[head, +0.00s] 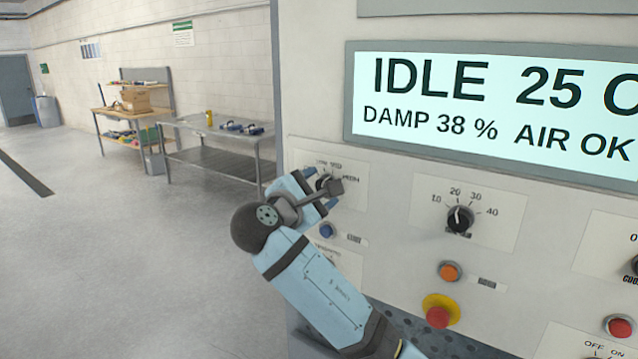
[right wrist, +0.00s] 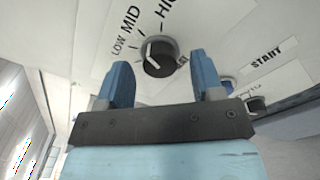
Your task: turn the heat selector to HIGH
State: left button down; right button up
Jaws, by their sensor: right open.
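The heat selector is a round dark knob (right wrist: 160,56) with a white pointer mark, under the labels LOW, MID and HIGH in the right wrist view. The mark is on the knob's left side, toward LOW and MID; I cannot tell exactly which it meets. HIGH is partly cut off at the top edge. My right gripper (right wrist: 160,68) is open, its blue fingers on either side of the knob, with gaps showing. In the head view my right gripper (head: 322,188) is at the selector's label plate (head: 350,170) and hides much of the knob. My left gripper is not in view.
A lit display (head: 490,105) reads IDLE, 25 and DAMP 38 %. Right of the selector are a numbered dial (head: 460,218), an orange button (head: 450,271) and a red button on yellow (head: 440,311). A blue button (head: 327,231) is just below my gripper. The floor at left is open.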

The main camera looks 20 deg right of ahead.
jog(key=shift+w+d, duration=0.2)
jog(key=shift+d, duration=0.1)
jog(key=c, duration=0.9)
